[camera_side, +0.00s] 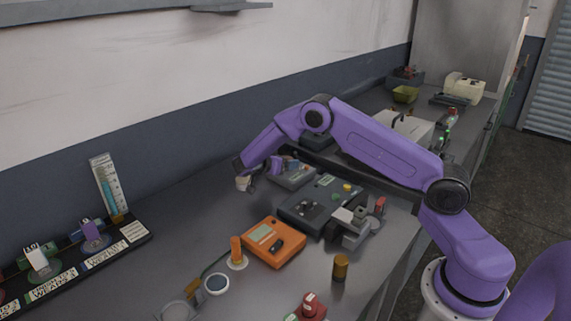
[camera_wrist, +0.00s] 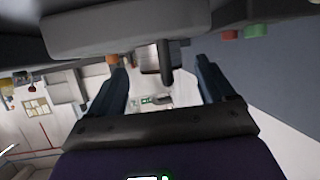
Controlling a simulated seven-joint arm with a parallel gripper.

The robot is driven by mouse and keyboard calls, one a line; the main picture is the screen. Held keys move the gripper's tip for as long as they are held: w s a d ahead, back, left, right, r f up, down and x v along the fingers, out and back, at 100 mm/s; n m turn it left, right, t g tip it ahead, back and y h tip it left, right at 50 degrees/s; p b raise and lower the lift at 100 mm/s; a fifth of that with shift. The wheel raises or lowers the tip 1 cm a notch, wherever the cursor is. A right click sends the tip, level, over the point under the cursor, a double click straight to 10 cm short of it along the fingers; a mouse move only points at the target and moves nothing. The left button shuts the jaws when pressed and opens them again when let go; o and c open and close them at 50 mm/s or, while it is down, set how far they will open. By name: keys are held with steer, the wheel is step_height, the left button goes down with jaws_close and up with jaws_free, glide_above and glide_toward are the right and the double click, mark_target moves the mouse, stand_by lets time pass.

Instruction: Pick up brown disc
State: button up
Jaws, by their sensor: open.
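My gripper (camera_wrist: 160,66) is open in the wrist view, its two dark fingers spread wide with nothing clasped between them. A dark rod and a boxy shape show in the gap, farther off. In the side view my gripper (camera_side: 244,172) is at the end of the purple arm, above the back of the bench, left of the grey instruments; its fingers are too small to read. I cannot pick out a brown disc for certain. A short amber-brown cylinder (camera_side: 341,267) stands upright at the bench front, well away from my gripper.
An orange meter (camera_side: 273,241) lies mid-bench, beside an orange post on a pale base (camera_side: 237,254). A dark grey instrument (camera_side: 318,205) stands behind it. A round white-topped dish (camera_side: 216,284) and a red-topped object (camera_side: 309,308) are in front. A black rack (camera_side: 75,262) is at left; bare bench lies before it.

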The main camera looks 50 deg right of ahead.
steer(key=x, duration=0.3)
steer(key=shift+d+f, duration=0.1)
steer(key=c, duration=1.2)
steer(key=shift+c, duration=0.2)
